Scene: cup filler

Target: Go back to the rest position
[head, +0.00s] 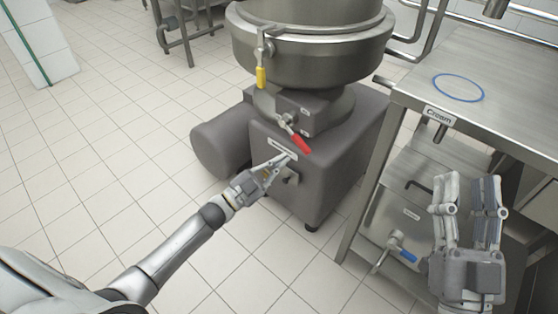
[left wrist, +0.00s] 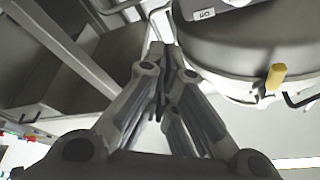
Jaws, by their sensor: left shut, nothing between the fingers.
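My left gripper (head: 283,160) is shut and empty. It is in front of the grey machine base (head: 325,185), near a small label plate and below the red-handled lever (head: 299,142); I cannot tell whether it touches the base. In the left wrist view its fingers (left wrist: 163,48) come together at the tips. My right gripper (head: 467,182) is at the lower right, in front of the steel table, with its two fingers apart and nothing seen between them.
A steel bowl (head: 310,52) with a yellow-handled lever (head: 261,77) tops the machine. A steel table (head: 515,75) with a blue ring (head: 458,87) and a "Cream" label stands at right. A blue-handled valve (head: 403,253) is below it. Tiled floor (head: 90,150) at left is clear.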

